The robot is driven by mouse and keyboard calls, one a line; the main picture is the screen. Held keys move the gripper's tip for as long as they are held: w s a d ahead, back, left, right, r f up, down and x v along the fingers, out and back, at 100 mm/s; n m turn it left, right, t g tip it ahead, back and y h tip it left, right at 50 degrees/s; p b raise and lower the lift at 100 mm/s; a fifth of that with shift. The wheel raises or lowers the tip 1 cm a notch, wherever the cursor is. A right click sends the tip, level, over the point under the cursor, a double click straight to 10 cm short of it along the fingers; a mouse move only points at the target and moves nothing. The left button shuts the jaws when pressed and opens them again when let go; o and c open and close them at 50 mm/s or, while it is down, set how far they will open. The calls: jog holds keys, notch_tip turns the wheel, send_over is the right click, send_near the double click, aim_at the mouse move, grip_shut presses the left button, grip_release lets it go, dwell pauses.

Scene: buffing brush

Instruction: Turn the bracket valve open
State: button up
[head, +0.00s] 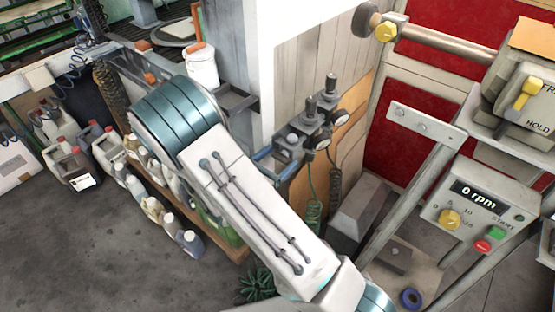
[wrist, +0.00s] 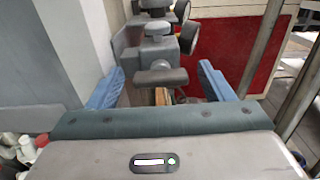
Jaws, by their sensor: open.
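The bracket valve (head: 289,143) is a grey block on a wall bracket, beside round gauges and upright knobs in the head view. In the wrist view its grey body (wrist: 158,50) stands ahead, with a short bar-shaped handle (wrist: 162,77) lying crosswise at its front. My gripper (wrist: 160,73) is open, with one blue finger left of the handle and one right of it. Gaps show between the handle and both fingers. The handle's depth between the fingers is hard to judge.
A gauge (wrist: 188,37) sits close behind the handle. A white wall corner (head: 262,70) stands left of the valve. Coiled green hose (head: 313,205) hangs below. A control box (head: 478,208) reading 0 rpm stands right. Bottles (head: 150,208) line the floor at left.

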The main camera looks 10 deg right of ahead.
jog(key=c, duration=1)
